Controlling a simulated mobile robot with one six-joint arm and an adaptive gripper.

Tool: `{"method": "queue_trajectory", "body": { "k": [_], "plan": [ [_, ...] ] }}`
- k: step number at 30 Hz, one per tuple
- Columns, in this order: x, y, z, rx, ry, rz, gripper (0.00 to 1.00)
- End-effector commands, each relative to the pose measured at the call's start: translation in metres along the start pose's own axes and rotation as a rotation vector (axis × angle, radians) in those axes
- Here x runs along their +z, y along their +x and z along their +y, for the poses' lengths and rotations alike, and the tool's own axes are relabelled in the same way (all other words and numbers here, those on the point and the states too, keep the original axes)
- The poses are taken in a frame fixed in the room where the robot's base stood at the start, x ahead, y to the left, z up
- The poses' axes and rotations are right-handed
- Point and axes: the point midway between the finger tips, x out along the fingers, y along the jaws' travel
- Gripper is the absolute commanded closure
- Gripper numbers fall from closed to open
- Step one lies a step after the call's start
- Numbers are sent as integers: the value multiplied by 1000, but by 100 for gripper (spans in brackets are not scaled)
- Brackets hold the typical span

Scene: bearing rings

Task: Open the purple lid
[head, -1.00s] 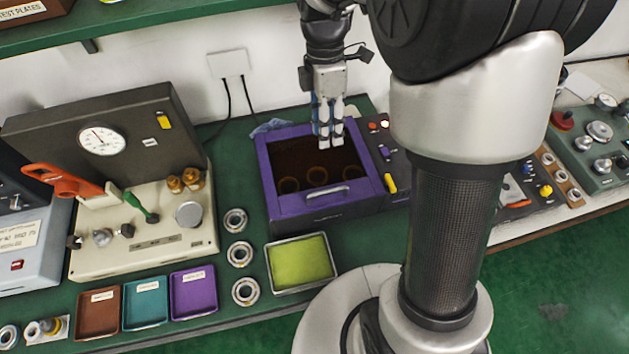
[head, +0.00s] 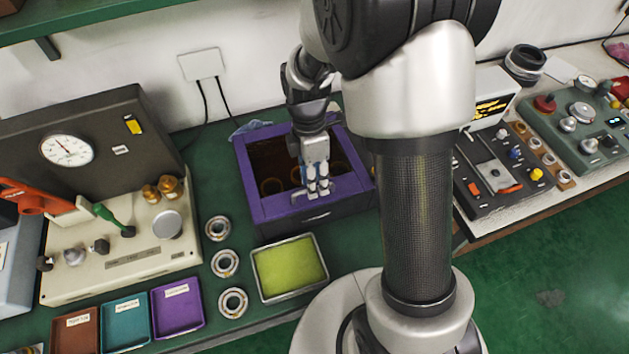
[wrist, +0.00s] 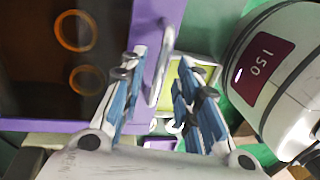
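The purple lid (head: 262,212) is a purple frame with a dark see-through window on a box on the bench. It lies shut, and orange rings show dimly beneath the window. A silver bar handle (wrist: 163,68) runs along its front edge; my gripper partly hides it in the head view. My gripper (head: 319,190) is over the front edge of the lid, at the handle. In the wrist view its two blue-sided fingers (wrist: 155,88) are spread apart, with the handle between them, nearer the left finger. I cannot tell whether a finger touches it.
A silver tray with a yellow-green pad (head: 289,267) sits in front of the box. Several bearing rings (head: 225,263) lie left of it. Brown, teal and purple trays (head: 178,307) line the front edge. A control panel (head: 497,172) stands to the right.

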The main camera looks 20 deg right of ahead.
Motion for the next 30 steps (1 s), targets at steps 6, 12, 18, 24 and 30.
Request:
{"method": "queue_trajectory", "body": {
  "k": [6,12,18,24,30],
  "plan": [
    [0,3,0,0,0,0,70],
    [0,2,0,0,0,0,77],
    [0,2,0,0,0,0,90],
    [0,2,0,1,0,0,100],
    [0,2,0,1,0,0,100]
  ]
}}
